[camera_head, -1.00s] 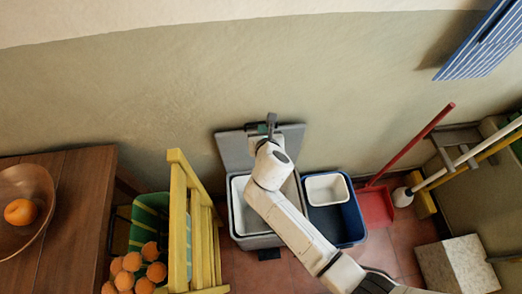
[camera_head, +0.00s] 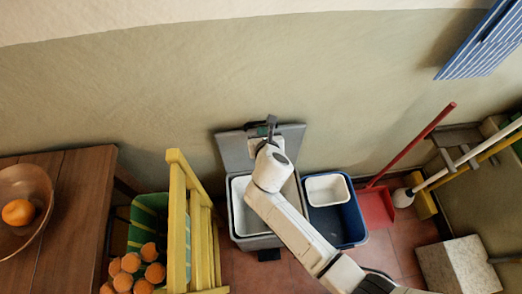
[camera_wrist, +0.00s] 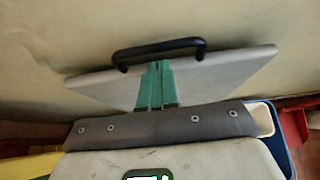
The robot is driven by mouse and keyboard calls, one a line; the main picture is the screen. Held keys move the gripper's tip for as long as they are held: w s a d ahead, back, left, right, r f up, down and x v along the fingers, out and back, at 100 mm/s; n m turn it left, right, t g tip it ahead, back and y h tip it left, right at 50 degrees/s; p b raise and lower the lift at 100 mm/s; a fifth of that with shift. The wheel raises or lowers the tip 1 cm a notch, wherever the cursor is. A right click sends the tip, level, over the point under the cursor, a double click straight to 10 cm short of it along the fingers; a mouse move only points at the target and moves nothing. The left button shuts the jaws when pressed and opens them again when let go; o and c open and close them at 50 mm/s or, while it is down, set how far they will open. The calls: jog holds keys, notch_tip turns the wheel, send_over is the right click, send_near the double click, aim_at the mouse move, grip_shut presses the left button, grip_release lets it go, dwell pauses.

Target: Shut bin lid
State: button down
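The grey bin (camera_head: 257,242) stands on the floor against the wall, with its lid (camera_head: 234,150) raised and leaning back toward the wall. The lid (camera_wrist: 225,72) also shows in the wrist view, with a black arched handle (camera_wrist: 160,49) along its upper edge. In the wrist view, the green fingers of my gripper (camera_wrist: 158,64) lie close together in front of the lid, tips just below the handle. Nothing shows between them, and I cannot tell whether they touch the lid. My arm hides part of the bin's opening.
A blue bin (camera_head: 349,222) with a white tub (camera_head: 327,188) stands close to the right. A red dustpan (camera_head: 376,207) and long-handled tools are farther right.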

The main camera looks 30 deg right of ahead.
jog(key=shift+s, duration=0.1)
jog(key=shift+s+a+f+p, duration=0.1)
jog(key=shift+s+a+p, duration=0.2)
jog(key=shift+s, duration=0.6)
jog(key=shift+s+a+f+p, duration=0.1)
jog(key=shift+s+a+p, duration=0.2)
jog(key=shift+s, duration=0.65)
jog(key=shift+s+a+p, duration=0.25)
jog(key=shift+s+a, duration=0.05)
jog(key=shift+s, duration=0.6)
notch_tip(320, 180, up, 10)
jog(key=p, duration=1)
jog(key=shift+p, duration=0.35)
dwell(0.8)
